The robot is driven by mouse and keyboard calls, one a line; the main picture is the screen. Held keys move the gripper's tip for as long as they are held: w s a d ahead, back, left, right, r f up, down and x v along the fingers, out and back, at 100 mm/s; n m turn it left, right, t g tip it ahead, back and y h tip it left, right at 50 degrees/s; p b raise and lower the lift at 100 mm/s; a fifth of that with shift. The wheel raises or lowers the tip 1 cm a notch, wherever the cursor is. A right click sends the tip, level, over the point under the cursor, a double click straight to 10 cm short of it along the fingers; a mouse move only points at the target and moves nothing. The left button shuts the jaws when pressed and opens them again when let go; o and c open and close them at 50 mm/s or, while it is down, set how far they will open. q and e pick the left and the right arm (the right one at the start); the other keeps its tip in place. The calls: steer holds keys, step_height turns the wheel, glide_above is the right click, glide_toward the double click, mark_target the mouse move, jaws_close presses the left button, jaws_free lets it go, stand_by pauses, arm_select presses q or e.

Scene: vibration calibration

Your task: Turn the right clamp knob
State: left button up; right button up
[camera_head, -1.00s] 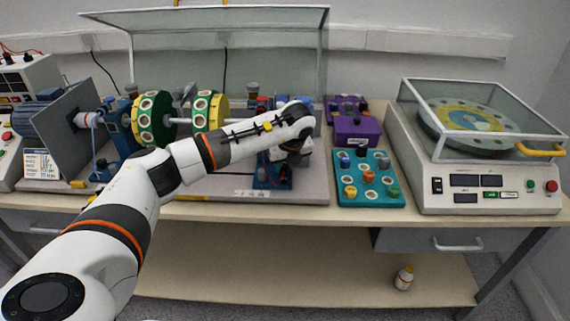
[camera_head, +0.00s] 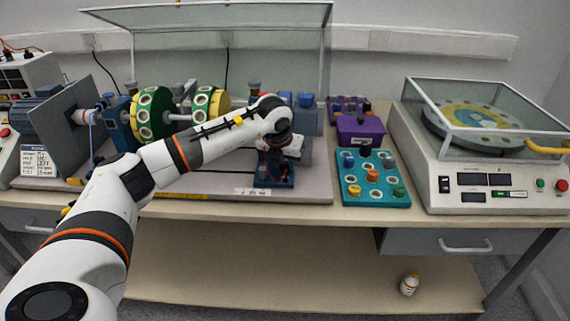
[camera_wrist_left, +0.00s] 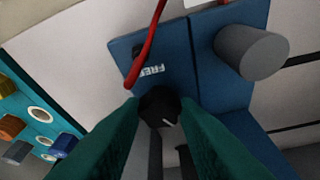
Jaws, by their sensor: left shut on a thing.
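In the left wrist view a round black knob (camera_wrist_left: 160,106) with a small pale mark sits on a blue block (camera_wrist_left: 160,60) that bears white lettering. The two dark green fingers of my left gripper (camera_wrist_left: 160,118) are shut on this knob, one on each side. In the head view my left gripper (camera_head: 272,160) is at the right end of the rotor bench, over a blue support (camera_head: 274,181). My wrist hides the fingers and the knob there. My right gripper is not in view.
A teal tray (camera_head: 374,193) with coloured pieces, a purple box (camera_head: 361,131) and a white balancing machine (camera_head: 490,190) stand to the right. A green rotor (camera_head: 150,110) is left.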

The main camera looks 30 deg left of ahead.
arm_select(q)
steer(key=shift+r+m, duration=0.1)
steer(key=shift+m, duration=0.3)
steer(key=o, duration=1)
steer(key=v, duration=1.2)
steer(key=shift+s+a+b, duration=0.1)
steer(key=shift+a+b, duration=0.1)
steer(key=shift+b, duration=0.1)
